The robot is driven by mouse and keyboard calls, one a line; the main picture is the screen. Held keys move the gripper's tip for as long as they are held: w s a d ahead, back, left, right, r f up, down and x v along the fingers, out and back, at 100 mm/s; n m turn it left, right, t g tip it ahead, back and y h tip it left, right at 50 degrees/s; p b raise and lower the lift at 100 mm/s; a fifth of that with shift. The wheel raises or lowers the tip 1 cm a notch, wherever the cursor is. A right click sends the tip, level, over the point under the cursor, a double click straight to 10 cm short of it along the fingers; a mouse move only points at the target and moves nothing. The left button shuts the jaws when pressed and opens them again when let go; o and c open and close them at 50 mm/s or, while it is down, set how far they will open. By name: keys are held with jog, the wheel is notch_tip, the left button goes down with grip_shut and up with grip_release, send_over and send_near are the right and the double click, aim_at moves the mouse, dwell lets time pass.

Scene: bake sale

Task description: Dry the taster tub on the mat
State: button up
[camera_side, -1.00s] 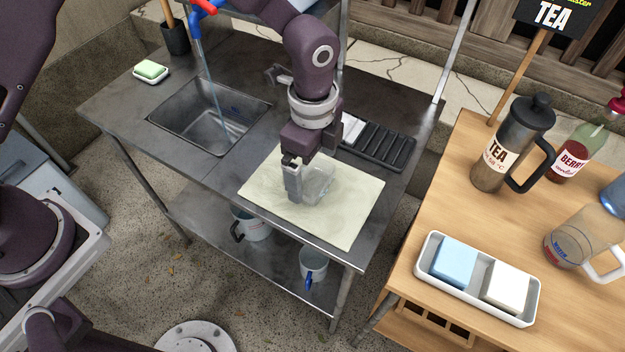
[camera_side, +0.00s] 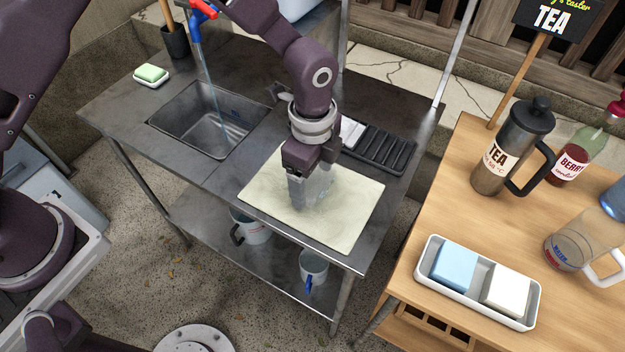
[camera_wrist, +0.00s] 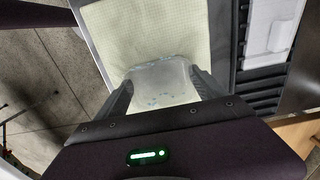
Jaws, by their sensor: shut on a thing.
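The taster tub (camera_wrist: 160,80) is a clear, see-through tub between my fingers in the wrist view, with small bluish spots on it that look like drops. My gripper (camera_wrist: 160,92) is shut on it. In the side view my gripper (camera_side: 303,190) points down over the mat, and the tub (camera_side: 316,187) is partly hidden behind the fingers. The mat (camera_side: 350,220) is pale cream-green and lies flat on the steel counter; it also fills much of the wrist view (camera_wrist: 125,30). I cannot tell whether the tub touches the mat.
A sink (camera_side: 185,118) with a running tap (camera_side: 197,45) is left of the mat. A dark slotted rack (camera_side: 385,150) stands behind it. Green soap (camera_side: 151,72) sits at the far left. The wooden table (camera_side: 430,215) at right holds a tea press (camera_side: 497,150) and a sponge tray (camera_side: 430,283).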

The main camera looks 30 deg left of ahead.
notch_tip(320, 180, up, 8)
send_near(332, 200)
jog(key=shift+f, duration=3)
jog(key=shift+a+f, duration=0.2)
jog(key=shift+f, duration=0.05)
jog(key=shift+a+f, duration=0.1)
jog(key=shift+a, duration=4.05)
jog(key=shift+d, duration=4.3)
jog(key=shift+a, duration=4.3)
jog(key=shift+d, duration=4.3)
jog(key=shift+a, duration=4.3)
jog(key=shift+a+r, duration=0.1)
jog(key=shift+r, duration=0.1)
notch_tip(332, 200, up, 8)
jog(key=shift+f, duration=0.15)
